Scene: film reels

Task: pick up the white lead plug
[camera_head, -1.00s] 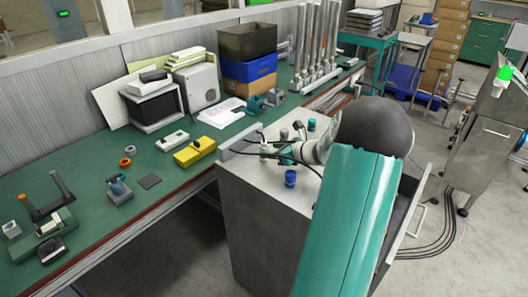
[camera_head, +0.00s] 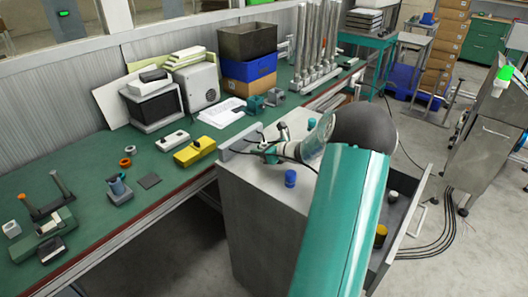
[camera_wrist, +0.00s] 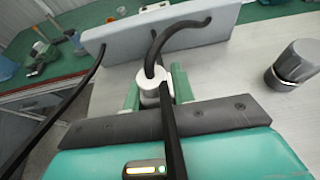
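The white lead plug (camera_wrist: 152,92) is in the middle of the wrist view, with a black cable rising from its top. The green fingers of my gripper (camera_wrist: 155,92) stand on either side of it, very close. I cannot tell whether they press on it. In the head view my gripper (camera_head: 271,152) is low over the grey cabinet top (camera_head: 262,188), beside a grey upright strip (camera_head: 240,142). The plug is too small to make out clearly there. The black cables run over the grey strip (camera_wrist: 165,32), and one crosses in front of my gripper.
A grey cylindrical knob (camera_wrist: 292,64) stands right of the plug. A blue capped piece (camera_head: 290,178) stands on the cabinet top. The cabinet's open drawer (camera_head: 407,222) sticks out at right. The green workbench (camera_head: 85,185) with boxes and tools lies beyond the strip.

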